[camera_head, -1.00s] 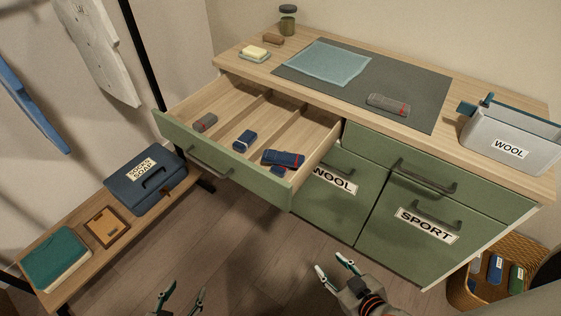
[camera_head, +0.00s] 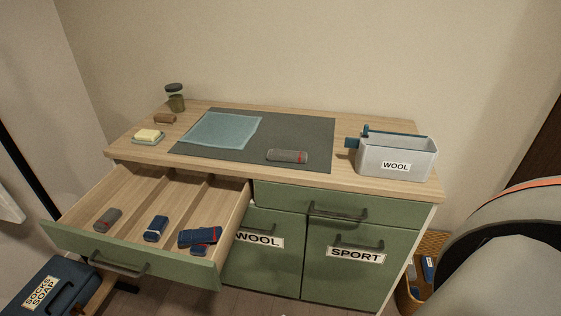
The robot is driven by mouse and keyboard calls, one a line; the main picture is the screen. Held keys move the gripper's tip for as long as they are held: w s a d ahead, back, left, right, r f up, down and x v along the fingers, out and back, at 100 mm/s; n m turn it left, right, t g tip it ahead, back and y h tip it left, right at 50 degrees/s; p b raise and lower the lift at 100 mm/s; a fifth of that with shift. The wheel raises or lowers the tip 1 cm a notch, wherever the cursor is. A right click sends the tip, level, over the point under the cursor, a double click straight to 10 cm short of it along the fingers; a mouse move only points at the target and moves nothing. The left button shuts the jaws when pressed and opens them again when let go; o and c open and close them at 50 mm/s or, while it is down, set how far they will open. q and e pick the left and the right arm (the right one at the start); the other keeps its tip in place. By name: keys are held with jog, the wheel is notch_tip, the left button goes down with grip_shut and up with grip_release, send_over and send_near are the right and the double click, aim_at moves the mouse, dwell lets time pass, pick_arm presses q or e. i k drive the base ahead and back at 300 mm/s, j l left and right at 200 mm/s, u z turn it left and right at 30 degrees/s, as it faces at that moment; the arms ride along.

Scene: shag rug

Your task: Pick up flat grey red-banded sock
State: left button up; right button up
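A flat grey sock with a red band (camera_head: 287,156) lies on the dark grey mat (camera_head: 310,135) on top of the wooden dresser, near the mat's front edge. Its red band is at the right end. Another grey sock with a reddish band (camera_head: 108,219) lies in the left compartment of the open drawer (camera_head: 75,238). Neither of my grippers shows in the head view now. A large grey part of mine with an orange edge fills the lower right.
A light blue cloth (camera_head: 219,131) lies on the mat's left. A bin labelled WOOL (camera_head: 396,158) stands at the counter's right. Blue socks (camera_head: 199,236) lie in the drawer, which juts out in front. A wicker basket (camera_head: 405,292) is at lower right.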

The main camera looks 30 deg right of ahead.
aim_at(277, 155)
jog(key=l+z, duration=0.1)
jog(key=z, duration=0.3)
jog(key=l+z, duration=0.1)
jog(key=z, duration=0.25)
jog(key=l+z, duration=0.1)
jog(key=z, duration=0.3)
